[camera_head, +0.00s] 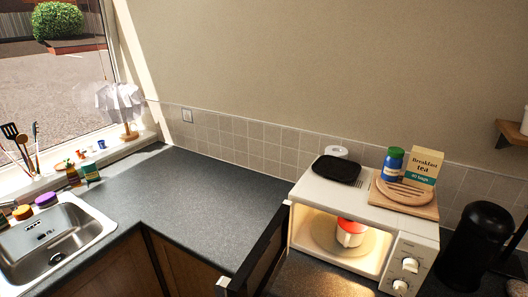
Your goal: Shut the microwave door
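The white microwave (413,218) stands on the dark counter at the right. Its door (262,248) is open, swung out toward me on the left side of the oven, and I see it nearly edge-on. A pale piece (223,284) shows at the door's near end, at the bottom of the picture. The lit inside is exposed, with a red and white mug (350,232) on the round turntable (326,236). Two white knobs (410,265) are on the front panel at the right. Neither of my grippers is in view.
On the microwave are a black tray (337,170), a wooden board (404,207), a blue jar (391,164) and a tea box (426,166). A black canister (474,245) stands to the right. The counter (205,195) left of the door is clear up to the sink (50,245).

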